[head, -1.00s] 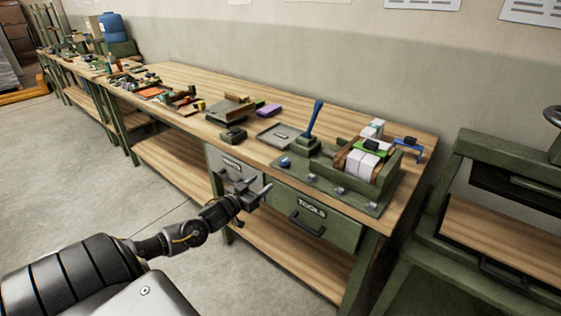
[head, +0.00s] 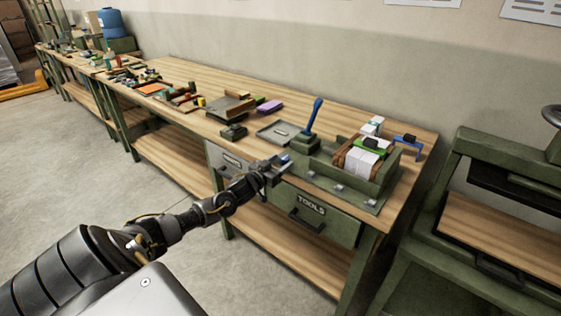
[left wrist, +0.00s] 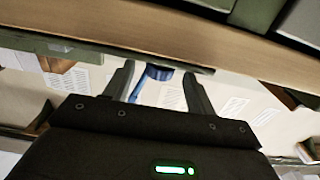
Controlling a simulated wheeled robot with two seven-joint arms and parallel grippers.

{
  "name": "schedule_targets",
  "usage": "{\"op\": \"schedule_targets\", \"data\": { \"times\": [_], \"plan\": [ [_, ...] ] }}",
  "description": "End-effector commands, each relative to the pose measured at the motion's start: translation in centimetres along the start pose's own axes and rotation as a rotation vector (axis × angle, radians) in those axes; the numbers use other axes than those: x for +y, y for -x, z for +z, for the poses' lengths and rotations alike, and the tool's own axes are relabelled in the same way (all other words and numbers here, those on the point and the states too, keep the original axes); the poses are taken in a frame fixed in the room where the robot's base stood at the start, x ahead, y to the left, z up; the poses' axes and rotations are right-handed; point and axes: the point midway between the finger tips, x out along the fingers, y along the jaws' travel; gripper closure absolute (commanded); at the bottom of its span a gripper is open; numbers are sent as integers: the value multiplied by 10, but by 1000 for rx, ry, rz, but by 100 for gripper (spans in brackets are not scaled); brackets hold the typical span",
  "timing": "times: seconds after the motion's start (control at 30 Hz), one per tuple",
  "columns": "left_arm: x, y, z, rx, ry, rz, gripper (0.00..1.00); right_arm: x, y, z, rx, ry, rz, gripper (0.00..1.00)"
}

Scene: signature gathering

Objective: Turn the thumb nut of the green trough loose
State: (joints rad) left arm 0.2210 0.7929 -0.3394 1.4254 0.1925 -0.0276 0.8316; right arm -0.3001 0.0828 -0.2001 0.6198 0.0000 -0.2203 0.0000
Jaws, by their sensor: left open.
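The green trough (head: 385,176) sits on a green base plate at the right end of the workbench, with a stack of white paper (head: 361,160) in it. My right gripper is not in view.
A blue-handled lever (head: 313,116) stands just behind the nut. A grey tray (head: 277,132) lies to its left. The TOOLS drawer (head: 318,214) is below the bench top. A green machine (head: 480,210) stands at the right.

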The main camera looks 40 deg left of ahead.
Motion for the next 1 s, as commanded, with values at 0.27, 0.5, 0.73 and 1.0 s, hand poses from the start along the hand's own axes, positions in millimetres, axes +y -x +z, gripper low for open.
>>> {"op": "schedule_targets", "data": {
  "times": [0.27,0.5,0.73,1.0],
  "plan": [
    [0,-9,0,1,-1,0,44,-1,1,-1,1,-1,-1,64],
    [0,-9,0,1,-1,0,56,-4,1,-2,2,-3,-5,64],
    [0,-9,0,1,-1,0,86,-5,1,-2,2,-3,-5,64],
    [1,-8,-1,0,2,-30,89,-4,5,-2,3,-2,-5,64]
  ]
}}
